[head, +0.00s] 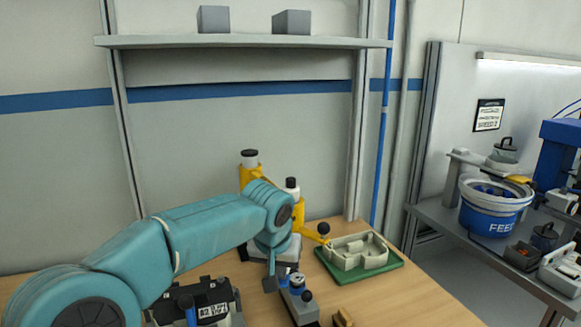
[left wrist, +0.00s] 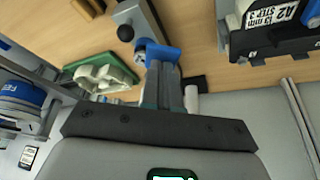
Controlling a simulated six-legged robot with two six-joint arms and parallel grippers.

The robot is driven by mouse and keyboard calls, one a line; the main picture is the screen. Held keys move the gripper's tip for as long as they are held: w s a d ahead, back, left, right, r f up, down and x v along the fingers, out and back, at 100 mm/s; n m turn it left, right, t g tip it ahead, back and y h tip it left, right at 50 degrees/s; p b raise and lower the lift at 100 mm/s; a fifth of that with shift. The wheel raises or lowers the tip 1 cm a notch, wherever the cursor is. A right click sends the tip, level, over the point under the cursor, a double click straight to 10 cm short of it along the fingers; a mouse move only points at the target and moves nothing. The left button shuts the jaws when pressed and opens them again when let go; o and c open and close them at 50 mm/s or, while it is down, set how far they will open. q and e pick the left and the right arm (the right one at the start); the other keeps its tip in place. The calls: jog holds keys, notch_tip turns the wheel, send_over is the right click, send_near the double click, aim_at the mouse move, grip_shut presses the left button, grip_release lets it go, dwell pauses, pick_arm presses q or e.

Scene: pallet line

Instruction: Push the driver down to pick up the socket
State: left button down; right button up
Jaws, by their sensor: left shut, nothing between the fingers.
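My left gripper (head: 272,283) reaches down from the teal arm over the middle of the table. It is shut and empty. In the left wrist view its fingers (left wrist: 165,78) point at a blue part (left wrist: 158,53) on a grey fixture (left wrist: 138,18) with a black knob; I cannot tell whether they touch. In the head view this fixture (head: 302,306) stands just right of the gripper. A black holder (head: 203,299) labelled A2, 13 mm, STEP 3 is to the left, partly behind my arm. I cannot clearly make out a driver or a socket.
A yellow device (head: 249,174) with black knobs stands behind the gripper. A cream tray (head: 358,252) lies on a green mat (head: 389,267) at right. A side bench holds a blue bucket (head: 487,218).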

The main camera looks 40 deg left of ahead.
notch_tip(320, 180, up, 7)
jog(key=p, duration=0.6)
jog(key=shift+f, duration=0.15)
dwell(0.4)
